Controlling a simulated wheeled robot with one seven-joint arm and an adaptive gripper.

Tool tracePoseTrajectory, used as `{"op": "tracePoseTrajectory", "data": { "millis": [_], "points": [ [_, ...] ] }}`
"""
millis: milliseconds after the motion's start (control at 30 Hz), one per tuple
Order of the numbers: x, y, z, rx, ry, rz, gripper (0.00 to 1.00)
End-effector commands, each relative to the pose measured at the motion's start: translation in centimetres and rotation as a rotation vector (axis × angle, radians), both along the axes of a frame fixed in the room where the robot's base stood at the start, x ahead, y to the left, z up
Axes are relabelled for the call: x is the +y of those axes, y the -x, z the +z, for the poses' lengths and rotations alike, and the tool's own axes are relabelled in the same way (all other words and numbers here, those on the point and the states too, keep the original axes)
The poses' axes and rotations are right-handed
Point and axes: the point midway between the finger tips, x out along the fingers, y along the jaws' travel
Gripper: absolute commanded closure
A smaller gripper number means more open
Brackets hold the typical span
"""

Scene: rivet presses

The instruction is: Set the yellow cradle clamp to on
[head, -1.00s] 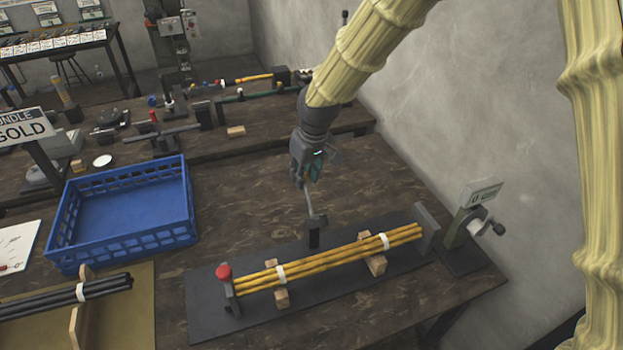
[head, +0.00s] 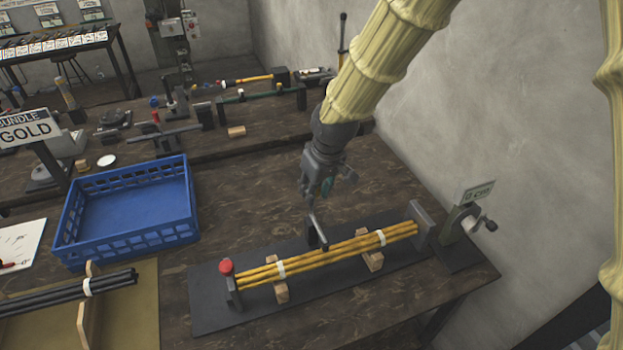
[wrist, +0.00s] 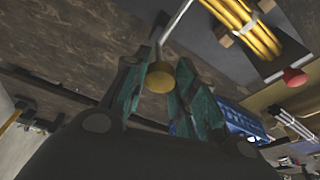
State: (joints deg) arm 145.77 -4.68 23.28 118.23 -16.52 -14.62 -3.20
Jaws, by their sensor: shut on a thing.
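The yellow cradle holds a bundle of yellow rods (head: 330,256) with white bands, resting on wooden blocks between two grey end plates. Its clamp lever (head: 318,231) is a dark bar at the back middle of the cradle, tilted, with its lower end at the rods. In the wrist view the lever's pale rod (wrist: 178,20) ends in a yellow knob (wrist: 160,76). My gripper (head: 308,194) is above and behind the rods, its teal fingers shut on the knob. The fingers hide part of the knob, and its contact is hard to see in the head view.
A red knob (head: 226,266) tops the cradle's left end. A crank device with a small sign (head: 477,190) stands at the right by the wall. A blue crate (head: 125,245) and black rods (head: 60,296) are at the left. Bare table lies behind the cradle.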

Motion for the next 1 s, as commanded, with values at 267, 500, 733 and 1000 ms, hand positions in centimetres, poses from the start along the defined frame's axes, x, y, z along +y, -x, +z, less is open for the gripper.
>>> {"op": "tracePoseTrajectory", "data": {
  "millis": [267,500,733,1000],
  "points": [
    [-0.7,1.5,-0.7,0.010,0.005,0.000,1.00],
    [-0.8,2.0,-1.0,0.014,0.006,0.000,1.00],
    [-1.0,2.0,-1.1,0.015,0.007,-0.002,1.00],
    [-0.8,1.8,-1.0,0.010,0.005,0.000,0.50]
  ]
}}
